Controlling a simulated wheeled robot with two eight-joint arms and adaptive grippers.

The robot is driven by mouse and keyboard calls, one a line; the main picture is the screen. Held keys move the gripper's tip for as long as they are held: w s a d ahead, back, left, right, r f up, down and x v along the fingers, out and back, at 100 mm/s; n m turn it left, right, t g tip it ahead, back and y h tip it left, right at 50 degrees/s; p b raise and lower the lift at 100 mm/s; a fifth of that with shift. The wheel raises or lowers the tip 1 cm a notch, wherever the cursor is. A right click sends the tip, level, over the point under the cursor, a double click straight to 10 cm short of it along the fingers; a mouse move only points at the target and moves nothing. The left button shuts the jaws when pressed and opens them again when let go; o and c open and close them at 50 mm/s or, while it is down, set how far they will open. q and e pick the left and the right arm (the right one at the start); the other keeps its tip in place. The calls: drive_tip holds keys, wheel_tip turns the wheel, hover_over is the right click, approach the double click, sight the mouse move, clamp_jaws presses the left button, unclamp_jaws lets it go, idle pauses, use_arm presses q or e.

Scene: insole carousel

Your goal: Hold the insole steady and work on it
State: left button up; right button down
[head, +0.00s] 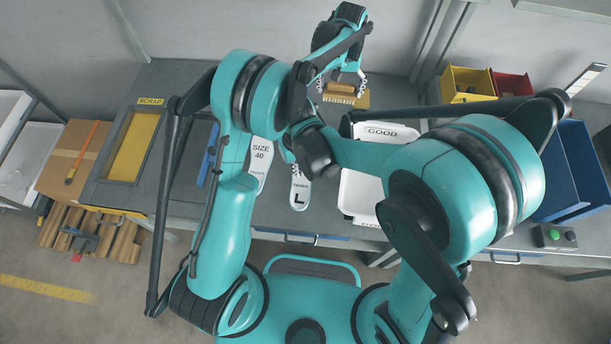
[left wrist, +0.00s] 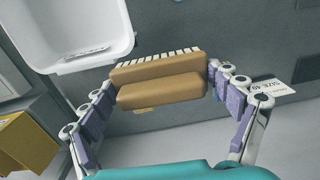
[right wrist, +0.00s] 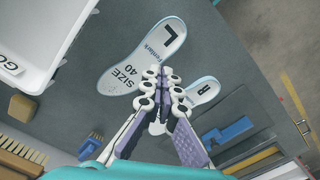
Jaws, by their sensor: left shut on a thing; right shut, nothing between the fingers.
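My left gripper (head: 343,80) is shut on a wooden brush (head: 338,93) at the back of the bench. In the left wrist view the purple fingers grip the ends of the brush (left wrist: 160,82), with pale bristles along its far edge. The left insole (right wrist: 150,52), marked L and SIZE 40, lies on the bench; its L end (head: 299,190) shows in the head view. The right insole (right wrist: 207,92), marked R, lies beside it, partly behind fingers. My right gripper (right wrist: 165,75) is shut and empty, in front of the insoles in its wrist view; contact is unclear.
A white GOOD tray (head: 362,190) stands right of the insoles. A blue tool (head: 208,155) and a yellow SCRAP opening (head: 132,145) are at left. Yellow (head: 467,84) and red (head: 512,86) bins stand at the back right. A tan block (right wrist: 22,107) lies near the tray.

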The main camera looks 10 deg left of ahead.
hover_over(300, 191)
wheel_tip(300, 191, down, 11)
drive_tip(key=w+d+r+m+t+y, duration=0.1)
drive_tip(key=d+r, duration=0.4)
drive_tip(key=r, duration=0.4)
drive_tip(key=w+d+r+m+t, duration=0.1)
drive_tip(key=w+d+r+t, duration=0.1)
drive_tip(key=d+r, duration=0.45)
drive_tip(key=s+d+r+m+t+h, duration=0.1)
drive_tip(key=s+d+r+m+t, duration=0.3)
drive_tip(key=d+r, duration=0.6)
drive_tip(key=shift+s+d+r, duration=0.3)
drive_tip(key=shift+s+d, duration=0.6)
drive_tip(key=shift+d, duration=1.2)
